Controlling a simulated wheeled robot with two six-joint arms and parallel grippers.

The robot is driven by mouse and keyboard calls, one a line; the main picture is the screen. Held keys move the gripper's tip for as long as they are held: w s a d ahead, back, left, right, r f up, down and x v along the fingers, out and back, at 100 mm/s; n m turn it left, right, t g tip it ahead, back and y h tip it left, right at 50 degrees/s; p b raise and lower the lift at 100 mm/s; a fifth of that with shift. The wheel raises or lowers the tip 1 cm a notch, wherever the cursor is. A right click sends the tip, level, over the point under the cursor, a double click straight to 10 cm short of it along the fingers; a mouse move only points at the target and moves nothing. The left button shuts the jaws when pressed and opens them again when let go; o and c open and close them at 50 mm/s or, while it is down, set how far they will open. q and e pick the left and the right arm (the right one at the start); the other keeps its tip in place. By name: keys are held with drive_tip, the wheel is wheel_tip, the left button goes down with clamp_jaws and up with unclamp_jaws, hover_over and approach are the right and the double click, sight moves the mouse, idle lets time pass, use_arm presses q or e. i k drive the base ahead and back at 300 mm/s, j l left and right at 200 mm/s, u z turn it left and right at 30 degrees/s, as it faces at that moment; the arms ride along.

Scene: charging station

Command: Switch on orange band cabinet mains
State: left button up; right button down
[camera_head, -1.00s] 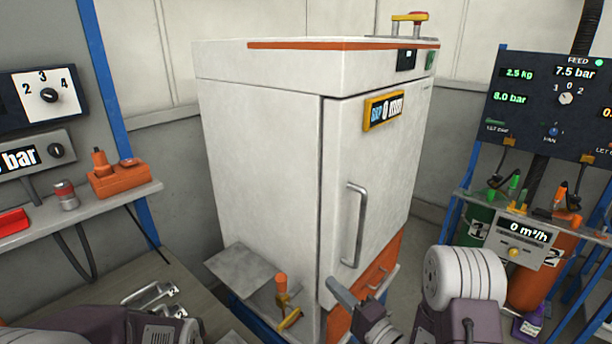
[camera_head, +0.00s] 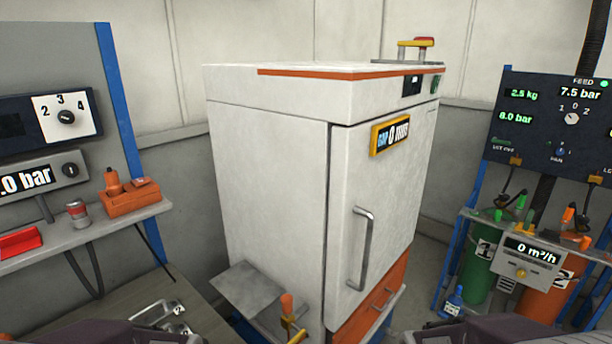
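The orange band cabinet (camera_head: 268,180) stands upright in the middle, white with an orange stripe along its top front edge. Its door is closed, with a vertical metal handle (camera_head: 361,248) and a yellow-framed display (camera_head: 390,135) reading 0 mm. A small dark panel and a green element (camera_head: 434,85) sit at the top right of its front. An orange-handled yellow lever (camera_head: 290,315) is low at its left front corner. A red and yellow part (camera_head: 416,43) stands on top. Parts of my arms show at the bottom edge, but neither gripper is in view.
A left shelf (camera_head: 90,236) holds an orange block, a small can and a red tray, below dial panels (camera_head: 50,121). At right, a feed panel (camera_head: 550,120) hangs above green (camera_head: 479,265) and orange cylinders. A grey flap (camera_head: 246,288) juts from the cabinet's left side.

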sight(437, 78)
drive_tip(key=i+l, duration=0.15)
drive_tip(key=l, duration=0.25)
drive_tip(key=i+l+u, duration=0.1)
drive_tip(key=l, duration=0.25)
drive_tip(key=i+l, duration=0.25)
drive_tip(key=l, duration=0.15)
drive_tip(key=i+l+u, duration=0.1)
drive_tip(key=l, duration=0.3)
drive_tip(key=i+l, duration=0.15)
drive_tip(key=l, duration=0.25)
drive_tip(key=i+l+u, duration=0.1)
drive_tip(key=l, duration=0.35)
drive_tip(key=i+l, duration=0.2)
drive_tip(key=l, duration=0.2)
drive_tip(key=i+l, duration=0.1)
drive_tip(key=l, duration=0.3)
drive_tip(key=u, duration=0.05)
